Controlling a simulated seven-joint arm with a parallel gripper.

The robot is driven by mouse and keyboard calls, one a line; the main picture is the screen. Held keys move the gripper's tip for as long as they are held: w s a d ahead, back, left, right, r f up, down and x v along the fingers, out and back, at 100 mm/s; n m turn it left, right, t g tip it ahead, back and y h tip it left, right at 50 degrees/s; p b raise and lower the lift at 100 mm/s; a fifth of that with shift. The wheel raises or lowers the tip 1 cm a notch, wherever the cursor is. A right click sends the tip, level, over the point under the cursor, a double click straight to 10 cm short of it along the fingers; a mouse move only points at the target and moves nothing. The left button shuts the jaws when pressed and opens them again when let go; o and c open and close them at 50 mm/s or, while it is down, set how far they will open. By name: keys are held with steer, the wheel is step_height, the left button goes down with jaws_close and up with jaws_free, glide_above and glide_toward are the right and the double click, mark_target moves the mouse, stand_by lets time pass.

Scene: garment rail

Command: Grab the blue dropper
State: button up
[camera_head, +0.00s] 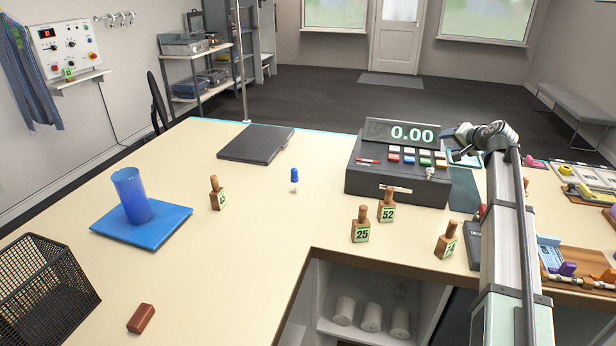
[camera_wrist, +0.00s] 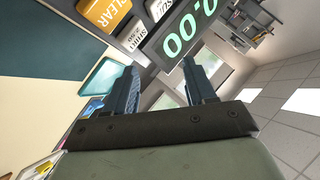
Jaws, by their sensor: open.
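The blue dropper (camera_head: 294,178) stands upright on the cream counter in the head view, with a blue bulb on top and a paler lower part. It stands left of the cash register, and bare counter surrounds it. My gripper (camera_head: 455,135) is at the right, beside the register's display and well apart from the dropper. In the wrist view my gripper (camera_wrist: 158,85) has its two fingers spread with nothing between them. The dropper does not show in the wrist view.
The cash register (camera_head: 395,182) stands between my gripper and the dropper. Numbered wooden tags (camera_head: 361,226) stand near the counter's inner edge. A dark flat pad (camera_head: 256,143), a blue cup (camera_head: 131,197) on a blue mat (camera_head: 170,222), a wire basket (camera_head: 45,290) and a brown block (camera_head: 141,318) lie left.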

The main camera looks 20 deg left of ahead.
mark_target(294, 180)
steer(key=s+a+n+g, duration=0.1)
steer(key=s+a, duration=0.1)
steer(key=a, duration=0.5)
steer(key=s+a+n+g, duration=0.1)
steer(key=s+a+n, duration=0.1)
steer(key=a, duration=0.6)
steer(key=s+a+n+g, duration=0.2)
steer(key=s+a, duration=0.1)
steer(key=a, duration=0.4)
steer(key=shift+a+f, duration=0.15)
steer(key=shift+f, duration=0.05)
steer(key=s+a+n+g+h, duration=0.25)
steer(key=s+a, duration=0.45)
steer(key=a, duration=0.4)
steer(key=s+a+n+g+h, duration=0.1)
steer(key=s+a+n, duration=0.3)
steer(key=s+a, duration=0.5)
steer(key=x, duration=0.5)
steer(key=w+a+x, duration=0.1)
steer(key=x, duration=0.3)
steer(key=w+a+r+x, duration=0.1)
steer(key=x, duration=0.4)
steer(key=shift+w+a+f, duration=0.2)
steer(key=shift+a, duration=0.1)
steer(key=shift+c, duration=0.3)
jaws_close()
